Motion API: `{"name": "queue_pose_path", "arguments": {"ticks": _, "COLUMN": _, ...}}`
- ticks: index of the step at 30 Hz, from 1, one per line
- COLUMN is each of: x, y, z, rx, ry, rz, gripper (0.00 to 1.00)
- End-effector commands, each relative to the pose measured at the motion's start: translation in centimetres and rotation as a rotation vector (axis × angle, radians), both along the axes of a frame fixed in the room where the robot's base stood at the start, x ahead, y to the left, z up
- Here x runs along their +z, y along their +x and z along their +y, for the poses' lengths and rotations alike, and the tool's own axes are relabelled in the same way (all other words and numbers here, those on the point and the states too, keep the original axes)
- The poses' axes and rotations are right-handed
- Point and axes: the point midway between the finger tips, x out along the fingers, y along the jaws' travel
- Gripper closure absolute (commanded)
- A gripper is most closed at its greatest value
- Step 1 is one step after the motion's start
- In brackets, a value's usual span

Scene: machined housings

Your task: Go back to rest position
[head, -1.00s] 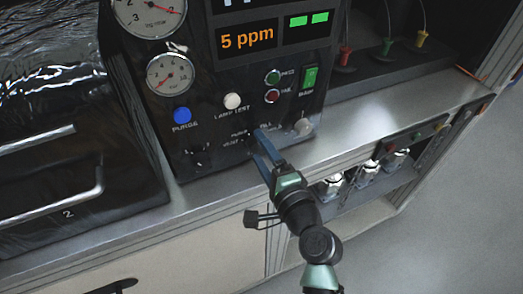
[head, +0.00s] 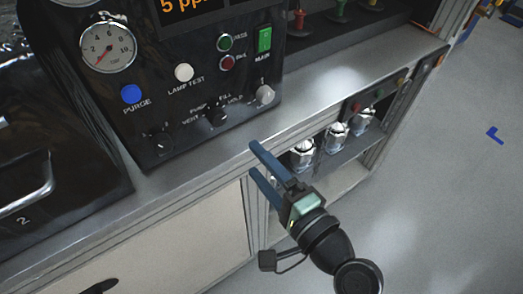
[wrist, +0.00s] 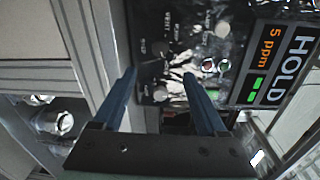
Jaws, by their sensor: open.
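My gripper (head: 257,163) is open and empty, with two blue fingers apart. In the head view it is in front of the bench edge, below and to the right of the black control panel (head: 200,75). In the wrist view my gripper (wrist: 160,82) has its fingers on either side of the view, with the panel's face beyond them. The panel's orange readout shows 5 ppm and a HOLD sign (wrist: 293,55) in the wrist view. The panel's selector knob (head: 217,114) stands clear of the fingers.
The metal bench top (head: 325,95) runs diagonally below the panel. Several silver fittings (head: 303,153) sit on a shelf under it, close to my gripper. A black-covered unit with a handle (head: 25,200) is at left. Open floor (head: 450,200) lies at right.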

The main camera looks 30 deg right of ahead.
Motion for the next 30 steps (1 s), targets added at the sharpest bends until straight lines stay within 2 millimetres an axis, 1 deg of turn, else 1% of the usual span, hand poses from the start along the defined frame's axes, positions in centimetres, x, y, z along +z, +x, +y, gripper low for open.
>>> {"name": "queue_pose_path", "arguments": {"ticks": 3, "x": 0.0, "y": -0.3, "z": 0.0, "rx": 0.0, "ry": 0.0, "rz": 0.0, "gripper": 0.25}}
{"name": "queue_pose_path", "arguments": {"ticks": 16, "x": 0.0, "y": -0.2, "z": 0.0, "rx": 0.0, "ry": -0.001, "rz": 0.0, "gripper": 0.25}}
{"name": "queue_pose_path", "arguments": {"ticks": 18, "x": 0.4, "y": 0.1, "z": 0.1, "rx": 0.004, "ry": -0.02, "rz": -0.006, "gripper": 0.25}}
{"name": "queue_pose_path", "arguments": {"ticks": 20, "x": 1.5, "y": 1.0, "z": 0.5, "rx": 0.013, "ry": -0.072, "rz": -0.02, "gripper": 0.25}}
{"name": "queue_pose_path", "arguments": {"ticks": 23, "x": 5.1, "y": 3.6, "z": 1.9, "rx": 0.029, "ry": -0.252, "rz": -0.073, "gripper": 0.25}}
{"name": "queue_pose_path", "arguments": {"ticks": 24, "x": 7.3, "y": 4.9, "z": 2.7, "rx": 0.032, "ry": -0.353, "rz": -0.107, "gripper": 0.25}}
{"name": "queue_pose_path", "arguments": {"ticks": 26, "x": 11.1, "y": 6.7, "z": 4.2, "rx": 0.025, "ry": -0.523, "rz": -0.167, "gripper": 0.25}}
{"name": "queue_pose_path", "arguments": {"ticks": 27, "x": 13.9, "y": 7.7, "z": 5.3, "rx": 0.012, "ry": -0.638, "rz": -0.213, "gripper": 0.25}}
{"name": "queue_pose_path", "arguments": {"ticks": 29, "x": 18.1, "y": 8.6, "z": 7.0, "rx": -0.023, "ry": -0.803, "rz": -0.284, "gripper": 0.25}}
{"name": "queue_pose_path", "arguments": {"ticks": 30, "x": 21.0, "y": 8.9, "z": 8.1, "rx": -0.055, "ry": -0.907, "rz": -0.332, "gripper": 0.25}}
